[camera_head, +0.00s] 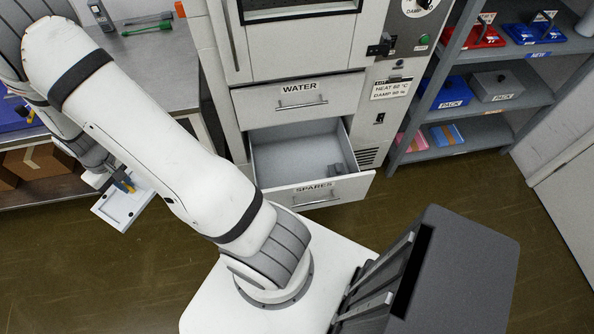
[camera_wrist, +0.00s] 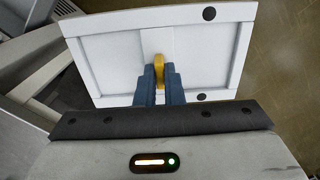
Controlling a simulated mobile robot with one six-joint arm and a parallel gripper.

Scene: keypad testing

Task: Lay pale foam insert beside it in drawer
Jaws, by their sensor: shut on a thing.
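My gripper (camera_wrist: 159,75) has blue fingers shut on the yellow grip of a pale, flat, framed panel (camera_wrist: 205,60), which looks like the pale foam insert. The panel has dark round dots near its edge. In the head view the panel (camera_head: 117,211) hangs tilted over the floor at left, below the bench; my gripper (camera_head: 124,185) is partly hidden by my arm. The SPARES drawer (camera_head: 290,150) is open at centre, well to the right of the panel. A small dark grey thing (camera_head: 337,169) lies in its front right corner; the rest of its floor is bare.
The WATER drawer (camera_head: 300,97) above is shut. A metal bench (camera_head: 150,75) with a meter and green tools stands at left. A shelf unit (camera_head: 480,110) with bins and packs stands at right. Open floor (camera_head: 120,285) lies below the panel.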

